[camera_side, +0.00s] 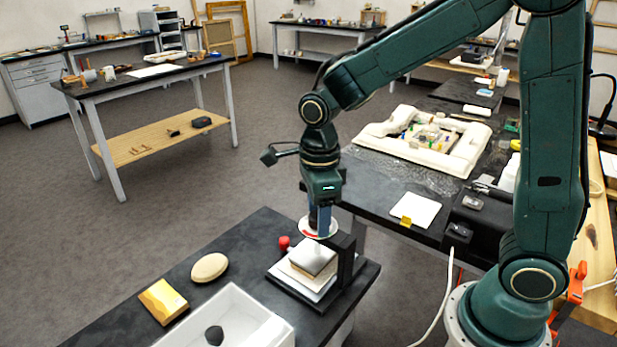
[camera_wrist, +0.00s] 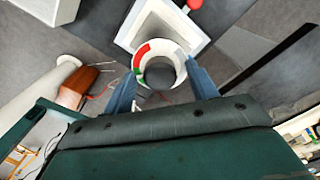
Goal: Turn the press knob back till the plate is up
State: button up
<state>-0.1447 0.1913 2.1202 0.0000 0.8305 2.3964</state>
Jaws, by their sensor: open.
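The press (camera_side: 347,262) stands on the dark table with a black upright at its right. Its knob, a dark grey round grip (camera_wrist: 161,74), sits in the middle of a white dial (camera_wrist: 143,72) with red and green marks; the dial also shows in the side view (camera_side: 305,229). A grey square plate (camera_side: 313,257) lies over a pale stack (camera_side: 300,274) below; I cannot tell whether it touches the stack. My gripper (camera_side: 319,226) points down over the dial. In the wrist view its blue fingers (camera_wrist: 162,86) are apart, on either side of the knob. Contact is not visible.
A red ball (camera_side: 284,243) is beside the press. A yellow block (camera_side: 163,301), a tan oval (camera_side: 209,267) and a white tray (camera_side: 262,330) holding a dark stone (camera_side: 214,335) are on the left. A second bench behind bears a white frame (camera_side: 460,160) and a white card (camera_side: 415,209).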

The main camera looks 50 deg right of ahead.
jog(key=shift+c, duration=0.2)
jog(key=c, duration=1)
jog(key=shift+o, duration=0.2)
jog(key=shift+n, duration=0.4)
